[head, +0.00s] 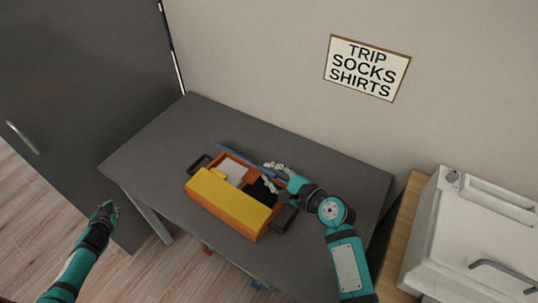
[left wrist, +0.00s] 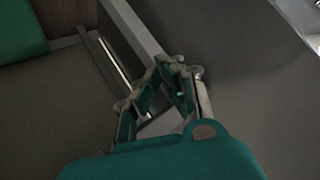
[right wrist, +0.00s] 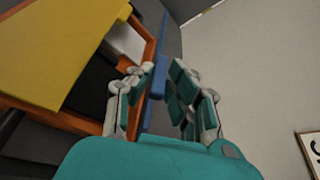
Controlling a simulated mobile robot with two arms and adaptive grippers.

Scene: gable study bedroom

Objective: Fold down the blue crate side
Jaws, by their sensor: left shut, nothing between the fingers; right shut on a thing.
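The orange crate (head: 262,238) sits on the dark grey table. Its blue side (head: 236,157) runs along the back edge and rises slightly above the orange rim. My right gripper (head: 270,172) is at the back of the crate, shut on the blue side. In the right wrist view its fingers (right wrist: 158,92) lie on both faces of the blue side (right wrist: 156,112). The yellow side (head: 228,204) is at the front of the crate. My left gripper (head: 108,210) is shut and empty, off the table's left front edge; its fingers (left wrist: 168,85) also show in the left wrist view.
Inside the crate are a white thing (head: 233,170) and a black thing (head: 258,190). Dark handles (head: 285,219) stick out at its ends. The table (head: 335,180) is clear around it. A wall stands behind, a dark cabinet (head: 80,80) at left, a white unit (head: 470,240) at right.

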